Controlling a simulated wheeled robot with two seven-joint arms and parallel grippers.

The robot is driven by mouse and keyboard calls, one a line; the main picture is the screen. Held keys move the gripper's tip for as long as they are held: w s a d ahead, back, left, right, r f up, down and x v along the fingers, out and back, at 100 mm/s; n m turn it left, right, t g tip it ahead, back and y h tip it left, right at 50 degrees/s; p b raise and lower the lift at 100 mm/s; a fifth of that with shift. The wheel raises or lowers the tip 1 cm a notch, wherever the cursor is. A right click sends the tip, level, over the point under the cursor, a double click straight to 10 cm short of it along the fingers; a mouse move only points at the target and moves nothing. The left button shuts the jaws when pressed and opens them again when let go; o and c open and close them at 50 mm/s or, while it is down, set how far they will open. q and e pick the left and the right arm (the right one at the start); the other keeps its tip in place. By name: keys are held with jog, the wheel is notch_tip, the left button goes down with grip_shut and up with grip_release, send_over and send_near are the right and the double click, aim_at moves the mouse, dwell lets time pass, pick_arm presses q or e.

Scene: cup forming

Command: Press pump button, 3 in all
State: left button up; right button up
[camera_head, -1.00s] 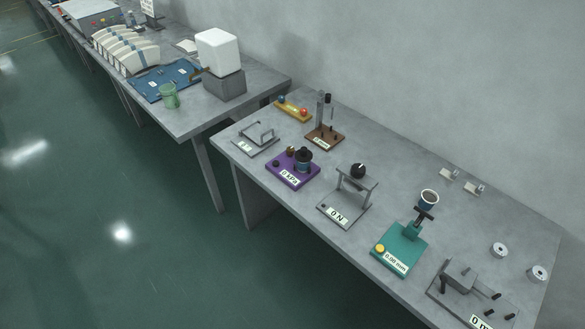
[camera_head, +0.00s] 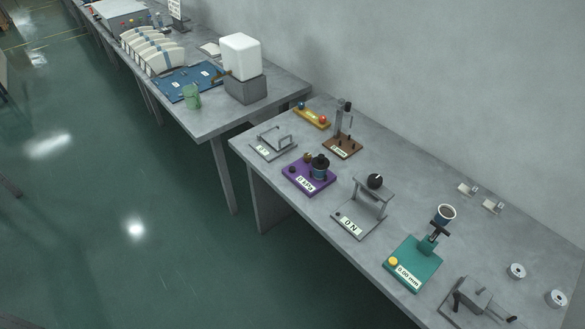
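A purple station (camera_head: 324,183) on the near table has a label that seems to read 0 kPa. On it stand a dark round pot-like part (camera_head: 320,166), a small brown knob (camera_head: 308,158) and a small dark knob (camera_head: 292,170). I cannot tell for sure which of these is the pump button. Neither of my grippers is in view, and nothing touches the station.
A grey plate with a handle (camera_head: 273,142) is left of the station, a grey press stand (camera_head: 358,222) and a teal gauge (camera_head: 414,268) right of it. A brown stand (camera_head: 342,150) and yellow tray (camera_head: 312,119) are behind. Open green floor (camera_head: 110,200) lies left.

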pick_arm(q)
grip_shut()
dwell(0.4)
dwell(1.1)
